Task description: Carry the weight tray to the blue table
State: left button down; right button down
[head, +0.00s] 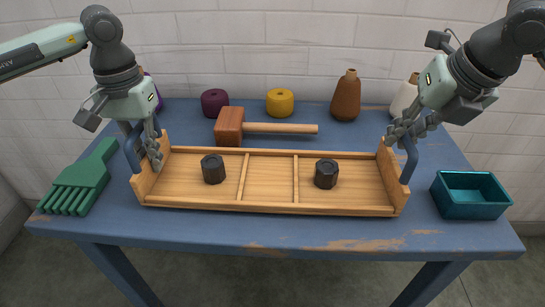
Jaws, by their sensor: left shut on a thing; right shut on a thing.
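The weight tray (270,208) is a long wooden tray with three compartments and a blue handle at each end. One black weight (213,169) stands in the left compartment and another black weight (326,173) in the right one; the middle compartment is empty. The tray is on or just above the blue table (250,234); I cannot tell which. My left gripper (146,150) is shut on the tray's left handle (132,148). My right gripper (401,138) is shut on its right handle (409,158). The fingers partly hide both handles.
A wooden mallet (230,127) lies just behind the tray. A green comb-like tool (80,184) is at the left, a teal bin (470,195) at the right. Purple (214,102) and yellow (280,102) skeins and a brown cone (346,97) stand along the back wall.

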aim_at(136, 127)
pick_arm(q)
jog(key=shift+a+f, duration=0.15)
jog(key=shift+f, duration=0.35)
pick_arm(e)
jog(key=shift+d+f, duration=0.15)
jog(key=shift+f, duration=0.25)
pick_arm(q)
jog(key=c, duration=1.9)
grip_release()
jog(key=shift+r, duration=0.15)
pick_arm(e)
jog(key=c, duration=1.9)
grip_release()
jog(key=shift+r, duration=0.1)
pick_arm(q)
jog(key=shift+o, duration=1.4)
pick_arm(e)
jog(key=o, duration=0.3)
jog(key=shift+o, duration=0.2)
pick_arm(q)
jog(key=shift+r, duration=0.1)
notch_tip(136, 127, up, 12)
jog(key=shift+f, duration=0.2)
jog(key=shift+r, duration=0.1)
pick_arm(e)
jog(key=shift+s+r, duration=0.1)
jog(key=shift+r, duration=0.1)
jog(key=v, duration=1.1)
jog(key=shift+s+r, duration=0.15)
jog(key=shift+r, duration=0.1)
